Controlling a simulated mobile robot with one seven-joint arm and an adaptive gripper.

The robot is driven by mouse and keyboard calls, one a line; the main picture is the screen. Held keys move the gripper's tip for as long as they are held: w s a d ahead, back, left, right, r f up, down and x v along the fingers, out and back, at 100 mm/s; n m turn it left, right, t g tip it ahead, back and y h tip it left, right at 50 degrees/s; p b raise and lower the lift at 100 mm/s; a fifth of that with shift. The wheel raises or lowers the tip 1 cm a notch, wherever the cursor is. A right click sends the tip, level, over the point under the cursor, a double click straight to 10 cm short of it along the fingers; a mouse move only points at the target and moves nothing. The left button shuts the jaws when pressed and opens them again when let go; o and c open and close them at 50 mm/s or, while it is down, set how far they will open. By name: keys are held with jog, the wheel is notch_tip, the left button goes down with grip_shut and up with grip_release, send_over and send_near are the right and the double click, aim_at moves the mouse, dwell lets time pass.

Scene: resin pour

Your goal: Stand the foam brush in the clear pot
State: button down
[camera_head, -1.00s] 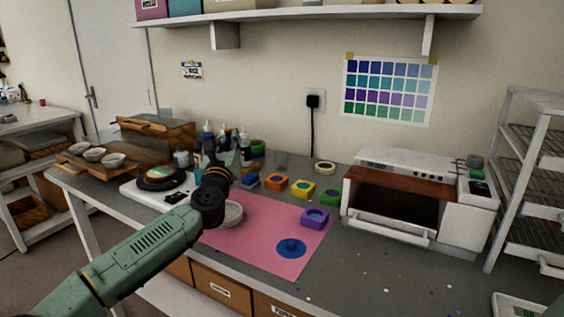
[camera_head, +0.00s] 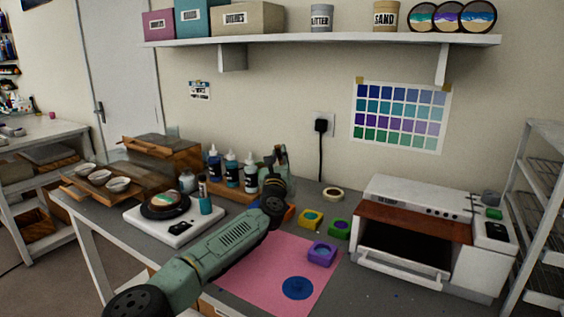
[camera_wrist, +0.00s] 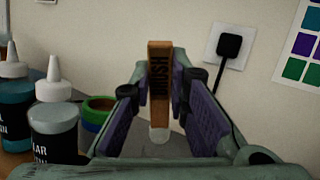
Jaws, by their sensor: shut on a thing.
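The foam brush (camera_wrist: 159,75) shows in the wrist view as an upright wooden handle marked BRUSH. My gripper (camera_wrist: 160,85) is shut on it, with a purple pad on either side. A pale rounded shape shows below the handle; I cannot tell whether it is the foam end or part of the pot. In the head view my gripper (camera_head: 278,160) is over the back of the bench, right of the bottles, and the brush cannot be made out. The clear pot cannot be made out now in the head view, where my arm and gripper cover that area.
Dropper bottles (camera_head: 232,168) stand close left of my gripper, also in the wrist view (camera_wrist: 54,120), near a green roll (camera_wrist: 94,115). Coloured moulds (camera_head: 311,219) and a tape ring (camera_head: 333,193) lie to the right. A white oven (camera_head: 415,205) stands further right. A shelf (camera_head: 320,42) hangs above.

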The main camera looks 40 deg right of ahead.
jog(key=shift+w+d+f, duration=0.1)
jog(key=shift+d+f, duration=0.05)
jog(key=shift+d, duration=0.45)
notch_tip(320, 180, down, 3)
jog(key=shift+f+p, duration=0.15)
jog(key=shift+p, duration=0.5)
jog(key=shift+f, duration=0.15)
jog(key=shift+f+b, duration=0.25)
jog(key=shift+b, duration=0.1)
jog(key=c, duration=1.5)
grip_release()
jog(key=shift+r, duration=0.1)
jog(key=shift+c, duration=0.2)
